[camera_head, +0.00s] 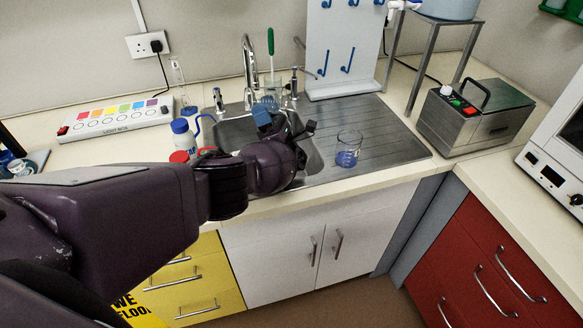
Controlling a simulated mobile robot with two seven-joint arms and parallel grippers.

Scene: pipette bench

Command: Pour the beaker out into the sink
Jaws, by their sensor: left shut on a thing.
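A clear glass beaker (348,150) with blue liquid in its lower part shows upright at the left part of the ribbed drainboard. The steel sink (228,131) is left of it, its basin largely covered by my left arm. My left gripper (288,125) is over the sink, left of the beaker, with a visible gap between its dark parts and the glass. Its hand hides most of the fingers. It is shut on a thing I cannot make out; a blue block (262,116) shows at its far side. My right gripper is not in view.
A tall tap (249,70) and a green-handled brush (271,45) stand behind the sink. A blue-capped bottle (183,138) is to the left, near a red lid (179,157). A peg board (340,45) stands behind the drainboard, a steel bath (470,118) to the right. The right drainboard is clear.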

